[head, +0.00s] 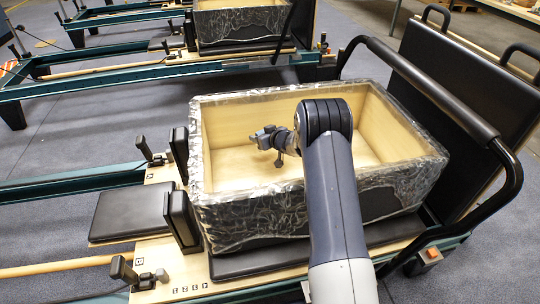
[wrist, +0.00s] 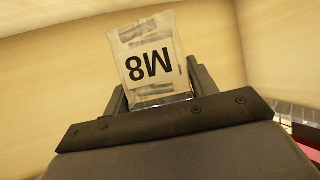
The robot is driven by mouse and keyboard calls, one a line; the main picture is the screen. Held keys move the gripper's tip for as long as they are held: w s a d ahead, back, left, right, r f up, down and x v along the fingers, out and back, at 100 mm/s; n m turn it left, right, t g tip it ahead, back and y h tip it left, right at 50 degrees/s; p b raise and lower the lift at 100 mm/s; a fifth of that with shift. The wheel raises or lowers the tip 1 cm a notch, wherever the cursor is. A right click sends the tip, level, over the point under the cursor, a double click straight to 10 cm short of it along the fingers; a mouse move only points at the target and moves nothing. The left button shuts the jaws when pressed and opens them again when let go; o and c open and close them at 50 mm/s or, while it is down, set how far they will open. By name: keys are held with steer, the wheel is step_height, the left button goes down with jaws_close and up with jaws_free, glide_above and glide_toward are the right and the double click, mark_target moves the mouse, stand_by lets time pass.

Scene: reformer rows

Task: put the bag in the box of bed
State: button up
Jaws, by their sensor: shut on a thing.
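The box (head: 250,218) is a large open wooden box on the bed, with a pale inside and dark outer walls wrapped in clear plastic. My arm reaches over its front wall, and my gripper (head: 270,140) shows over the box's opening. In the wrist view my gripper (wrist: 158,92) is shut on a small clear bag (wrist: 150,58) with a white label reading M8, seen upside down. Pale wooden walls of the box fill the background there. In the head view the bag cannot be made out. Whether it touches the box floor cannot be told.
A black padded frame with a curved bar (head: 440,95) stands close to the box's right side. Black shoulder pads (head: 182,217) stand at its left. Another bed with a similar wrapped box (head: 240,25) is behind. The inside of the near box looks otherwise bare.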

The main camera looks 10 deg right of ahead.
steer(key=shift+f+b, duration=0.9)
steer(key=shift+f, duration=1.85)
steer(key=shift+f, duration=0.15)
steer(key=o, duration=1.1)
steer(key=shift+c, duration=0.2)
steer(key=shift+s+d+r, duration=0.1)
steer(key=shift+s+r, duration=0.1)
steer(key=shift+r, duration=0.05)
steer(key=shift+p+v, duration=0.8)
steer(key=shift+v, duration=2.7)
